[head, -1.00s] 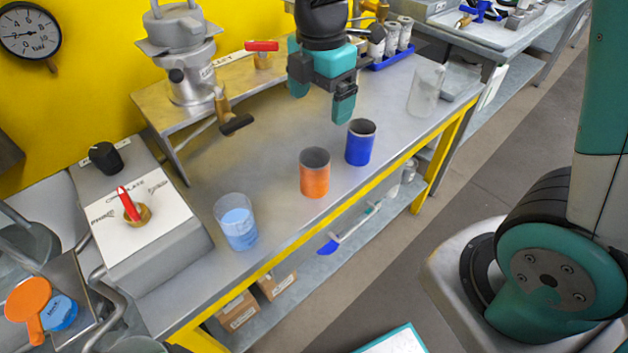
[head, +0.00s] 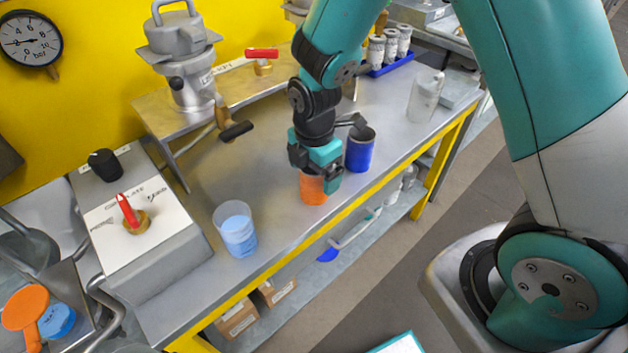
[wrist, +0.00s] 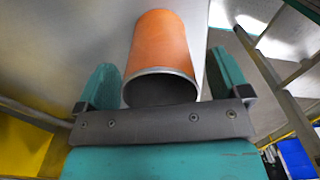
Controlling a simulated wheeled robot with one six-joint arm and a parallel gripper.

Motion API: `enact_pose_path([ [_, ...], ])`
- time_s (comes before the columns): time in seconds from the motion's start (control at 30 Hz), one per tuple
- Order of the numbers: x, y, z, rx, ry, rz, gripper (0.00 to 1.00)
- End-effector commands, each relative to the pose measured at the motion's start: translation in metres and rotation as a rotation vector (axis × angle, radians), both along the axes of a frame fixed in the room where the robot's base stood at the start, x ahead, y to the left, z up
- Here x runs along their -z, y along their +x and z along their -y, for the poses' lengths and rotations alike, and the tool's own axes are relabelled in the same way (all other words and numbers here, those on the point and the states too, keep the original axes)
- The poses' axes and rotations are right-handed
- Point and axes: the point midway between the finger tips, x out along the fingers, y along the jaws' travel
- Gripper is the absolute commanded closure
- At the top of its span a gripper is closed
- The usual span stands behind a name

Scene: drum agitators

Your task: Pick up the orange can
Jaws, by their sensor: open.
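The orange can (head: 313,191) stands on the metal bench, its upper part hidden behind my gripper in the head view. My gripper (head: 316,178) is over the can. In the wrist view the can (wrist: 161,48) lies between the two teal fingers of my gripper (wrist: 163,82), with its open rim towards the palm. The fingers are apart, and a gap shows on each side of the can.
A blue can (head: 360,152) stands close to the right of my gripper. A clear beaker of blue liquid (head: 237,232) stands to the left, near the bench's yellow front edge. A clear container (head: 424,98) stands farther right.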

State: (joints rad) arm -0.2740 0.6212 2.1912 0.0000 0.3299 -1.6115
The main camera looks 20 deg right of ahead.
Motion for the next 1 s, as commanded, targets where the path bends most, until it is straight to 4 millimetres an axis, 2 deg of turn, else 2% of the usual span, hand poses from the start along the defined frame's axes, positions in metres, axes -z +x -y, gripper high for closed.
enact_pose_path([
  [0.27, 0.005, 0.000, 0.000, 0.000, 0.000, 0.001, 0.06],
  [0.37, 0.005, 0.000, 0.000, 0.000, 0.000, 0.001, 0.24],
  [0.5, 0.005, 0.000, 0.000, 0.001, 0.000, 0.001, 0.56],
  [0.53, 0.005, 0.000, 0.000, 0.001, 0.000, 0.001, 0.59],
  [0.83, 0.003, 0.000, 0.000, 0.001, 0.000, 0.001, 0.59],
  [1.0, -0.010, 0.001, 0.000, 0.001, 0.002, 0.005, 0.59],
])
